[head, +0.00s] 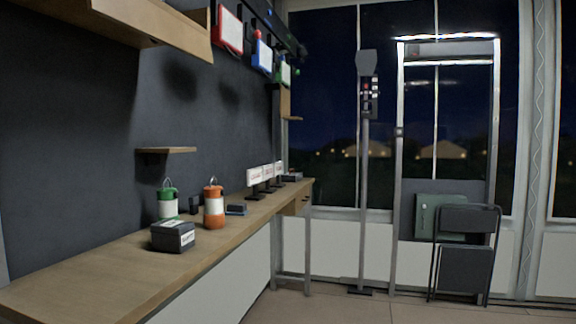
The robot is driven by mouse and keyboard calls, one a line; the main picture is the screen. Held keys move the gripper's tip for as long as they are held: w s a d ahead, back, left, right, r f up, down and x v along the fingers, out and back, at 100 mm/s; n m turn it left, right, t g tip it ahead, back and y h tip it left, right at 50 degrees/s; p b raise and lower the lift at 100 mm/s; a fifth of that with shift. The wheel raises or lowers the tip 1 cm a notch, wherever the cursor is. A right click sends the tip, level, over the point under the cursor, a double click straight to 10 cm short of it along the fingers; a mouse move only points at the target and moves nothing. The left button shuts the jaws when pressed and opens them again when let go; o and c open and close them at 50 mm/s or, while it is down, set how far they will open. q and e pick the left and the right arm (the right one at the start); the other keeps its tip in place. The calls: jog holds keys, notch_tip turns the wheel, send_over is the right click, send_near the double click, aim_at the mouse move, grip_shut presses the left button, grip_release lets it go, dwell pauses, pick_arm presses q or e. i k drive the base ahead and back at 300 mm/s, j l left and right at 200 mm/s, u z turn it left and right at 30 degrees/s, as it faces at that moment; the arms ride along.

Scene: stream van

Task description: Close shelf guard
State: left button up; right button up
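A wooden shelf (90,22) is mounted high on the dark wall at the upper left, seen from below and cut off by the top edge of the picture. A pale front board (150,15) runs along it and may be the shelf guard; I cannot tell whether it is open or shut. Smaller wooden shelves are on the wall, one above the counter (168,150) and one farther back (293,118). Neither of my grippers is in view.
A long wooden counter (95,275) runs along the left wall, holding an orange lantern (214,208), a green lantern (168,203), a dark box (173,236) and small signs. A post (364,200), metal frame (397,180) and folding chair (466,268) stand at the back right. The floor ahead is clear.

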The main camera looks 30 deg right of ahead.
aim_at(142, 17)
jog(key=z, duration=0.5)
jog(key=i+l+z, duration=0.25)
jog(key=i, duration=0.25)
